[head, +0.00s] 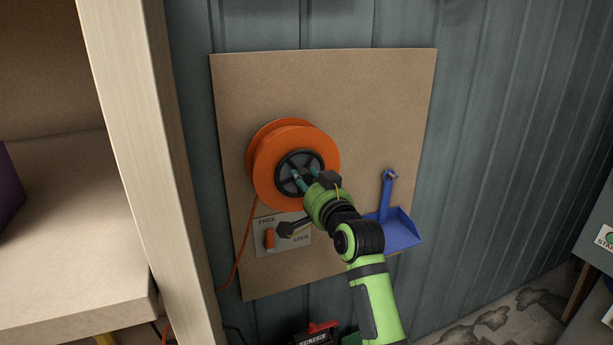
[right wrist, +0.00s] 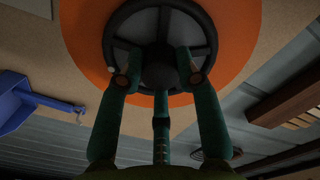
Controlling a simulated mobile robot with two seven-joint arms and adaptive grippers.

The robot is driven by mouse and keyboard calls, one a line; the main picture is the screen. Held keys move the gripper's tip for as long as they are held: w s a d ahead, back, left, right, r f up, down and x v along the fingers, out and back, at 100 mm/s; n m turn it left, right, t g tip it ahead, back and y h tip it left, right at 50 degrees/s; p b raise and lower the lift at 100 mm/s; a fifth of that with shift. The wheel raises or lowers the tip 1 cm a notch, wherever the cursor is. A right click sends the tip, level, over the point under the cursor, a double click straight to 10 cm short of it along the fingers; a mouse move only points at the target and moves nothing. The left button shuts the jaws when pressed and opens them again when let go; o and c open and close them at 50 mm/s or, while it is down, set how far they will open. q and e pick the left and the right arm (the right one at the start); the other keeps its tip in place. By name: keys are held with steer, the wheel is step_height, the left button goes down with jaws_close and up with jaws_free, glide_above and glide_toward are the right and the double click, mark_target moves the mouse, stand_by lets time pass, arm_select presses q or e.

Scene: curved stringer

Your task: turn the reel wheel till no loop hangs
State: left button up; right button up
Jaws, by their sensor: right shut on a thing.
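The orange reel (head: 272,160) is mounted on a tan board, with a dark spoked wheel (head: 287,160) on its face. My right gripper (head: 304,174) is at this wheel. In the right wrist view its teal fingers (right wrist: 158,78) lie on both sides of the dark hub of the wheel (right wrist: 160,40), shut on it. An orange cord (head: 246,245) hangs from the left side of the reel, bends left near the board's lower edge and goes out of sight behind the post. Whether a loop hangs there is hidden. My left gripper is not in view.
A blue scoop-like holder (head: 398,229) hangs at the right. A wooden post (head: 150,160) and shelf (head: 75,250) stand left. A red-and-black item (head: 318,335) sits below the board.

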steer(key=shift+d+r+m, duration=0.1)
steer(key=shift+r+m, duration=0.4)
steer(key=shift+r, duration=0.05)
steer(key=o, duration=1)
steer(key=shift+o, duration=0.7)
steer(key=shift+w, duration=0.1)
steer(key=shift+f, duration=0.25)
steer(key=shift+s+d+f, duration=0.1)
steer(key=shift+s+d, duration=0.1)
steer(key=shift+s, duration=0.3)
steer(key=v, duration=1.1)
